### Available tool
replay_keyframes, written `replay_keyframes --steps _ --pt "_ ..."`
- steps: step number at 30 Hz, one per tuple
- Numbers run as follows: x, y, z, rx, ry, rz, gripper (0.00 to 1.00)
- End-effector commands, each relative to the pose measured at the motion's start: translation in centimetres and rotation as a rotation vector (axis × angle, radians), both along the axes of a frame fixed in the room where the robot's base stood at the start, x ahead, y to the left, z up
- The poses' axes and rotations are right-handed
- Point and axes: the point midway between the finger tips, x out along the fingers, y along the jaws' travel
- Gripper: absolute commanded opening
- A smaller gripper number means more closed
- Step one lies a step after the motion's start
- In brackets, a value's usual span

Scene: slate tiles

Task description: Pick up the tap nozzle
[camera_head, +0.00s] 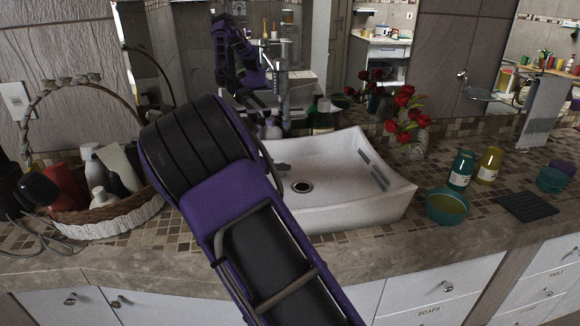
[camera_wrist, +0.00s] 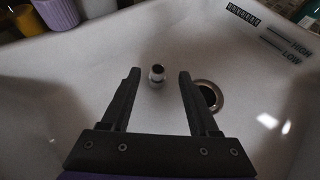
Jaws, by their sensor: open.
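The tap nozzle (camera_wrist: 156,75) is a small pale metal cylinder with a dark opening, seen in the wrist view. It appears inside the white sink basin (camera_wrist: 70,90), to the left of the drain hole (camera_wrist: 208,95). My gripper (camera_wrist: 158,74) is open, and in the wrist view the nozzle shows in the gap between its two dark fingertips. The fingers do not appear to touch it. In the head view the white sink (camera_head: 345,205) shows, but my purple and black arm hides the gripper and the nozzle.
Around the sink stand a basket of bottles (camera_head: 108,218) at the left, a vase with red flowers (camera_head: 415,145) behind, and a teal bowl (camera_head: 447,207) with two jars (camera_head: 461,170) at the right. The sink's raised walls surround the gripper's area.

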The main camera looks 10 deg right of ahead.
Motion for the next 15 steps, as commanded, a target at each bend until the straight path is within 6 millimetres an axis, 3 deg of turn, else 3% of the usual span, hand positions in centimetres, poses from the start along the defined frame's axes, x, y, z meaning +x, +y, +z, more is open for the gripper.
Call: replay_keyframes --steps 15 --pt "4.2 -3.9 -3.2 0.001 -0.001 -0.003 0.61"
